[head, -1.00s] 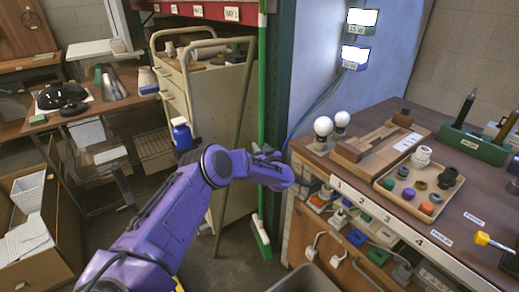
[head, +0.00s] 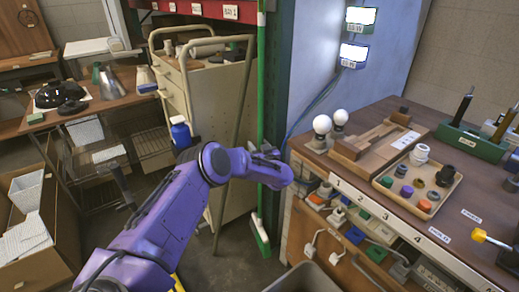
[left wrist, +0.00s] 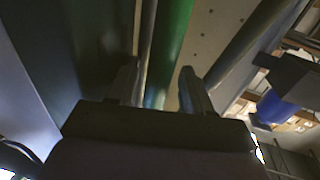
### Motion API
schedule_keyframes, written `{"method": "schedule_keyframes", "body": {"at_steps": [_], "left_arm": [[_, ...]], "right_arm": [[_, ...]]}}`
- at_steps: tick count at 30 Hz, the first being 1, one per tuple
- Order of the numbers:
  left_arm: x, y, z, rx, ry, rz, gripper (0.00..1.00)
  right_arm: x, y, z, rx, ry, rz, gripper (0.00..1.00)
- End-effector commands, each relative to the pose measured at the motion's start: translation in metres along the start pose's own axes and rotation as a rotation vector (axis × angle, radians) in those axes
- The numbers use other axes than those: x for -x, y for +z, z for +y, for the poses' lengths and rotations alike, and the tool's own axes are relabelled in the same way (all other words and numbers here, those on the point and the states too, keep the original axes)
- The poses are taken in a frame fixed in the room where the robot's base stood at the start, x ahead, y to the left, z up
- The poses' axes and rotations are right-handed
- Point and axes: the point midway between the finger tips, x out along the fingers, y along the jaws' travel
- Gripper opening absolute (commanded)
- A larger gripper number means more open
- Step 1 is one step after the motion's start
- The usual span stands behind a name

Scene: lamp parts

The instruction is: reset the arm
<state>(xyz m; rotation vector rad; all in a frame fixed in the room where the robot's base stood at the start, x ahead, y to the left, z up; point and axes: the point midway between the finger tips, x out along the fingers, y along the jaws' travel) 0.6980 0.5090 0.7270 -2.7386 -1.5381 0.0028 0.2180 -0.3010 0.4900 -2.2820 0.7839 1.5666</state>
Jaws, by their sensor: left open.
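My left arm is purple and reaches in from the lower left of the head view. Its gripper (head: 266,152) is at the middle of the picture, in front of the green pole and left of the workbench, with nothing seen in it. In the left wrist view the two dark fingers (left wrist: 160,90) stand apart, with only background between them: a green pole and a pale panel with holes. My right gripper is not in view.
The workbench (head: 481,213) at the right carries two white bulbs, a wooden fixture (head: 374,147) and a tray of small parts (head: 447,195). A beige cart (head: 225,95) and a green broom (head: 261,85) stand behind the gripper. A grey bin (head: 304,280) is below.

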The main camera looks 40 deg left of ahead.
Motion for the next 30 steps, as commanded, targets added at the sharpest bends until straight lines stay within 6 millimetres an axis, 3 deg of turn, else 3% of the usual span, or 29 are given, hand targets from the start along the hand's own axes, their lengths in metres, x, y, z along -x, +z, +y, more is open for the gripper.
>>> {"method": "schedule_keyframes", "body": {"at_steps": [12, 16, 25, 27, 29, 30], "left_arm": [[0.087, -0.001, -0.002, -0.001, 0.002, -0.001, 0.58], [0.099, -0.001, -0.004, 0.001, -0.002, 0.000, 0.58], [0.102, 0.000, 0.000, 0.074, 0.013, -0.006, 0.58], [0.112, 0.016, 0.007, 0.167, 0.085, -0.056, 0.58], [0.142, 0.052, 0.007, 0.211, 0.193, -0.163, 0.58], [0.166, 0.075, 0.001, 0.217, 0.255, -0.246, 0.58]], "right_arm": [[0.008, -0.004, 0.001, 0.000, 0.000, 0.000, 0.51], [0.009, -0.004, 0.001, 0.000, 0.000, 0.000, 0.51], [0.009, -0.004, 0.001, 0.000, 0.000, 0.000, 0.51], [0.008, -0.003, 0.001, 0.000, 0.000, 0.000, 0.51], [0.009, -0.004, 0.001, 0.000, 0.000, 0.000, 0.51], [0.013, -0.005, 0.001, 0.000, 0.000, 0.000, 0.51]]}}
